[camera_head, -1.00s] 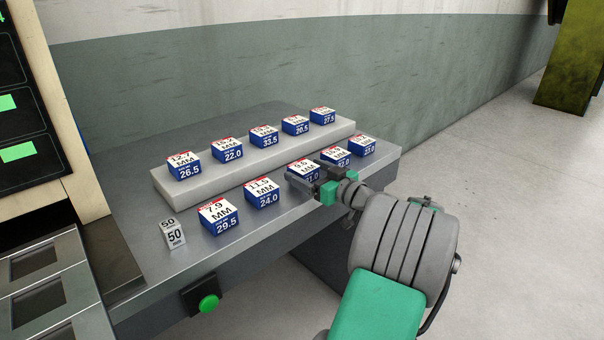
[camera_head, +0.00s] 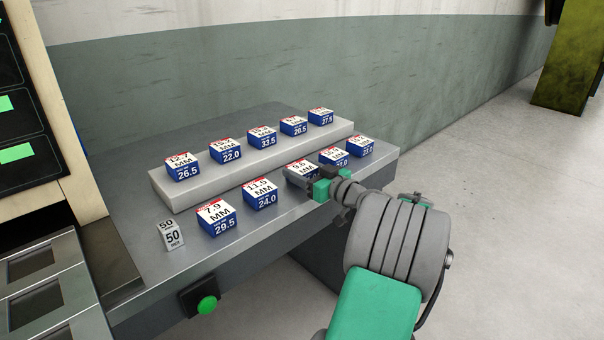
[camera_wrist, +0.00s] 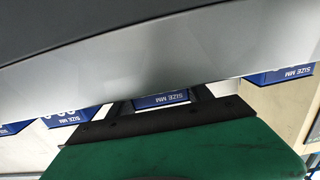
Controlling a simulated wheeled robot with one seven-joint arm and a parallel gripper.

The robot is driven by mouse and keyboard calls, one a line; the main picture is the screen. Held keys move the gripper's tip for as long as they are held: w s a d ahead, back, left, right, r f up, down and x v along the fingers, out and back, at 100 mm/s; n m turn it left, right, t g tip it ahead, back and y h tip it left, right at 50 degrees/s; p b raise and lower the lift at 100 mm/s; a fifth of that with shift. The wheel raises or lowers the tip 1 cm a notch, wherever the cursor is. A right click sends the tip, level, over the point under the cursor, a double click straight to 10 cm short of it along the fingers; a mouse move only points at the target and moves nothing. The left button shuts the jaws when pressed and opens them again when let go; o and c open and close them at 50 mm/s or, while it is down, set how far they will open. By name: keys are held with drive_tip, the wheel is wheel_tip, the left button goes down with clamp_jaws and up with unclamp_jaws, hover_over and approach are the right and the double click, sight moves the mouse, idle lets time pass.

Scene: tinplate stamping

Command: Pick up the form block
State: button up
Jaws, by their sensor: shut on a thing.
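The form blocks are blue cubes with white and red labelled tops, in a front and a back row. My gripper (camera_head: 308,178) is at the middle block (camera_head: 300,168) of the front row, whose top reads about 9 mm. It is shut on this block from the near right side, and its jaws hide part of the block's front. The block looks level and at the height of its neighbours; I cannot tell whether it touches the bench. In the wrist view, its blue "SIZE MM" face (camera_wrist: 160,100) shows between my two dark fingers.
Blocks marked 24.0 (camera_head: 260,194) and 29.5 (camera_head: 217,218) stand to the left, others close on the right. The back row stands on a pale raised slab (camera_head: 172,196). A grey 50 mm block (camera_head: 173,236) and a green button (camera_head: 207,304) are at the front left.

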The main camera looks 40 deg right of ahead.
drive_tip(key=c, duration=0.5)
